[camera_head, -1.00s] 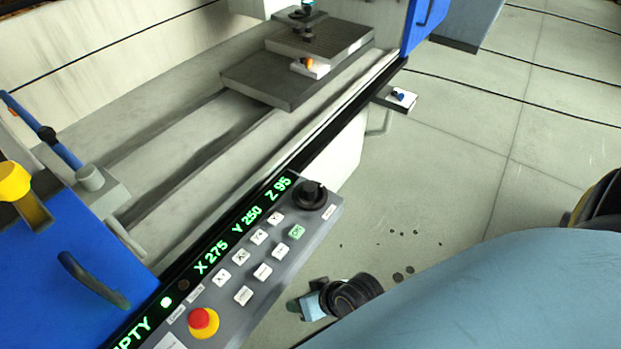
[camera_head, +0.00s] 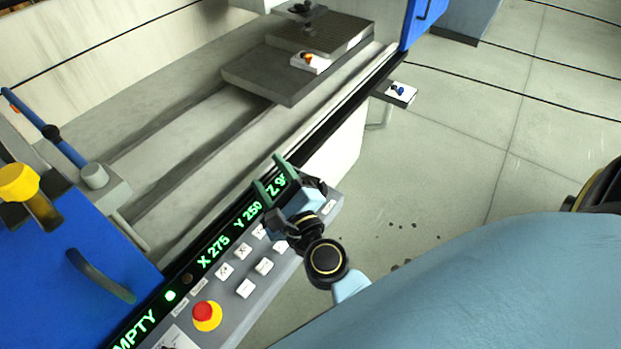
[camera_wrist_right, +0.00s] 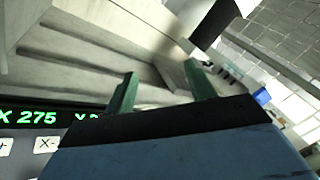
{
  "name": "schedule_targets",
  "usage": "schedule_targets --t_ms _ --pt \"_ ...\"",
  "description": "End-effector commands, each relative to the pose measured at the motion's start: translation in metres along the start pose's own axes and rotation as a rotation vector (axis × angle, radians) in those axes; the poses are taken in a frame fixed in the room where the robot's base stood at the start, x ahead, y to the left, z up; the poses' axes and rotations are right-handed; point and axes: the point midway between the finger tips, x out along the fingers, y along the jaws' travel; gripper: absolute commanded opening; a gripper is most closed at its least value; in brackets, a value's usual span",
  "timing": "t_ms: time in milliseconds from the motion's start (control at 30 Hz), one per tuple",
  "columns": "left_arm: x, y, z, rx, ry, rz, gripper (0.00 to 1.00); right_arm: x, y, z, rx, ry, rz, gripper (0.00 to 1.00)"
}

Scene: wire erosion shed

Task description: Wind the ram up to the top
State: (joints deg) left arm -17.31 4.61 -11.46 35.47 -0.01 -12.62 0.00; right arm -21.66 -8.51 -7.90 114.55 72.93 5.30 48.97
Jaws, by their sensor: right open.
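The machine's control panel (camera_head: 228,280) runs along the front edge of the machine. Its green display (camera_head: 222,240) reads X 275, Y 250 and a Z value partly covered by my gripper. Several pale keys (camera_head: 264,266) lie below the display, some hidden by my right arm. The black dial at the panel's far end (camera_head: 318,184) is mostly hidden. My right gripper (camera_head: 273,179) is open and empty, over the display's Z end. In the right wrist view its two green fingers (camera_wrist_right: 160,88) are spread apart with nothing between them. I cannot clearly identify the ram. My left gripper is out of view.
A red stop button on yellow (camera_head: 205,315) is at the panel's near end. A grey block (camera_head: 262,78) with a stacked plate stands in the machine bed. A blue door with a handle (camera_head: 95,280) is at left.

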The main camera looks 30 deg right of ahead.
Motion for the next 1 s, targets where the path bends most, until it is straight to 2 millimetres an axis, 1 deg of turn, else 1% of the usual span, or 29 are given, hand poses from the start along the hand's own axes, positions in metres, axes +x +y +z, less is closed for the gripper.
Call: schedule_targets --t_ms 33,100,200,333,467,567,667,1000 --pt "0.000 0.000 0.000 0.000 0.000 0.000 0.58 0.003 -0.001 -0.018 0.154 0.095 -0.064 0.55" --pt "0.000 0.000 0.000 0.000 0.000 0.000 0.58 0.002 0.001 -0.044 0.353 0.229 -0.149 0.55" --pt "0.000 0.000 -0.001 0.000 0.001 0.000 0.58 -0.006 0.012 -0.077 0.583 0.406 -0.252 0.55" --pt "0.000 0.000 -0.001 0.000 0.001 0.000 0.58 -0.020 0.030 -0.106 0.775 0.579 -0.346 0.55" --pt "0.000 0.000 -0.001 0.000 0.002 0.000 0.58 -0.029 0.041 -0.119 0.861 0.669 -0.394 0.55" --pt "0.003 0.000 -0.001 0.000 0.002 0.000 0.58 -0.027 0.043 -0.126 0.879 0.689 -0.406 0.55" --pt "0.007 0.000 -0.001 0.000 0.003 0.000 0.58 -0.018 0.043 -0.136 0.880 0.688 -0.407 0.55" --pt "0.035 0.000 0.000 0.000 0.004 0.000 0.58 0.033 0.040 -0.186 0.875 0.684 -0.405 0.55"
